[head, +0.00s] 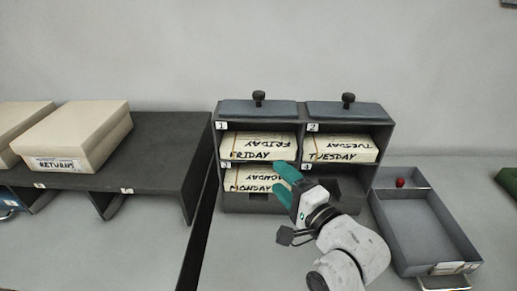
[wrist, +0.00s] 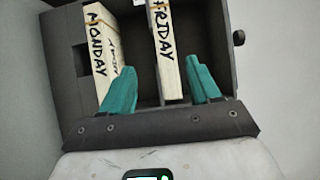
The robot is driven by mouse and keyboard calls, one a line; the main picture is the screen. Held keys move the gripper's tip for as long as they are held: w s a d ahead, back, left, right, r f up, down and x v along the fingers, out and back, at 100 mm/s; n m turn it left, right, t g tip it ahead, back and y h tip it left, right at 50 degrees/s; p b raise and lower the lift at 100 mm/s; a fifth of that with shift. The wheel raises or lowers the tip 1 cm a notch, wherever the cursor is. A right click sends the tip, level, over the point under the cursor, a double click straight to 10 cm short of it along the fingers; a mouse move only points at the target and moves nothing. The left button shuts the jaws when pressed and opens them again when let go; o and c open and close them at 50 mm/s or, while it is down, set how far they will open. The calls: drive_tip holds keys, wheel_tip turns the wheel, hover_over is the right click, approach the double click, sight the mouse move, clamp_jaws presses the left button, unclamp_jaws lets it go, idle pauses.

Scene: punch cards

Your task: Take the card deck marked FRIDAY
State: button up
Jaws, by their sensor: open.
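The card deck marked FRIDAY (head: 260,144) lies in the upper left compartment, labelled 1, of a dark grey rack (head: 300,201). In the wrist view the FRIDAY deck (wrist: 166,55) shows between my two green fingers, its near end pointing toward me. My gripper (head: 281,180) is open and empty, in front of the rack; it also shows in the wrist view (wrist: 160,66). Whether the fingers reach beside the deck or stay short of it, I cannot tell. The MONDAY deck (head: 250,181) lies in the compartment below, partly hidden by my gripper in the head view.
The TUESDAY deck (head: 342,148) lies in the upper right compartment. The lower right one looks empty. Two knobbed lids (head: 258,109) top the rack. A grey tray (head: 470,262) with a red ball (head: 400,182) sits right. A RETURNS box (head: 80,135) stands on the left shelf.

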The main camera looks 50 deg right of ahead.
sight(260, 155)
drive_tip(key=x, duration=0.4)
drive_tip(key=shift+w+r+p, duration=0.1)
drive_tip(key=shift+r+p, duration=0.05)
drive_tip(key=shift+p, duration=0.25)
drive_tip(key=x, duration=0.1)
drive_tip(key=p+x, duration=0.1)
drive_tip(key=x, duration=0.2)
drive_tip(key=shift+w+d+r+p, duration=0.2)
drive_tip(key=shift+w+r+p, duration=0.05)
drive_tip(key=shift+r+p, duration=0.15)
drive_tip(key=shift+w+d+f, duration=0.1)
drive_tip(key=shift+w, duration=0.2)
clamp_jaws()
